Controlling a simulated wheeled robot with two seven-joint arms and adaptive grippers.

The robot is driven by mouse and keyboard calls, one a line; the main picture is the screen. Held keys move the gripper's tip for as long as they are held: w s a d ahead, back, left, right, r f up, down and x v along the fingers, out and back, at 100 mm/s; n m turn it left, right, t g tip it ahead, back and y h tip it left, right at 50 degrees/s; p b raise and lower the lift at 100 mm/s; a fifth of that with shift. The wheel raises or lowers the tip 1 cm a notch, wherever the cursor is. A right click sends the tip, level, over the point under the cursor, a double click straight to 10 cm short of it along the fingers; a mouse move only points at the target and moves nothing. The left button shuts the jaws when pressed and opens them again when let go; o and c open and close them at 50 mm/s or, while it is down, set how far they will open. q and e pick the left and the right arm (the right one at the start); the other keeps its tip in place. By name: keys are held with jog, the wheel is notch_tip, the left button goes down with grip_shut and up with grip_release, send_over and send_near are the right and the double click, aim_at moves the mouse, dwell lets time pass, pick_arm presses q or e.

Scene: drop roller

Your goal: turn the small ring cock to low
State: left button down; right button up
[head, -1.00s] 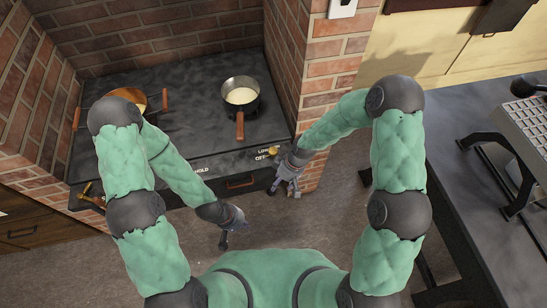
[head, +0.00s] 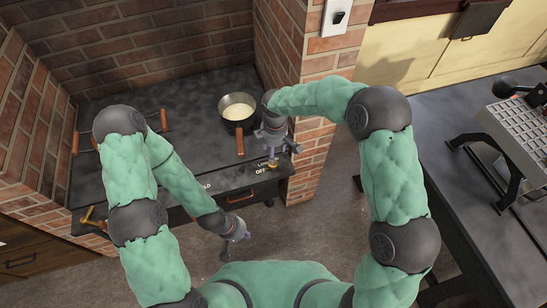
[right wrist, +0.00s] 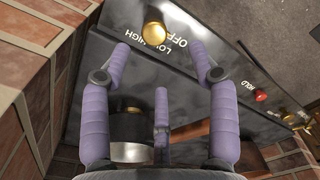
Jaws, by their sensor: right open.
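The small ring cock is a brass knob (head: 272,163) on the right end of the stove's front panel, by the LOW and OFF labels. It shows at the top of the right wrist view (right wrist: 153,32), beside LOW, HIGH and OFF; I cannot tell which mark it is set to. My right gripper (head: 281,150) is above the panel's right end, close to the cock. In the right wrist view its purple fingers (right wrist: 160,50) are spread and empty, with the cock beyond the tips, apart from them. My left gripper (head: 236,236) hangs low in front of the stove; its fingers are too small to judge.
A saucepan (head: 238,107) with a wooden handle and pale contents stands on the stove top (head: 190,110) behind the cock. A brick pillar (head: 318,150) rises close on the right. A red knob (right wrist: 261,95) sits by HOLD. Another brass cock (head: 92,222) is at the stove's left.

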jog(key=shift+n, duration=0.3)
jog(key=f+b, duration=0.1)
jog(key=f, duration=0.2)
jog(key=f+b, duration=0.1)
jog(key=f, duration=0.2)
jog(key=w+f+b, duration=0.1)
jog(key=f, duration=0.2)
jog(key=shift+a, duration=0.1)
jog(key=c, duration=1.1)
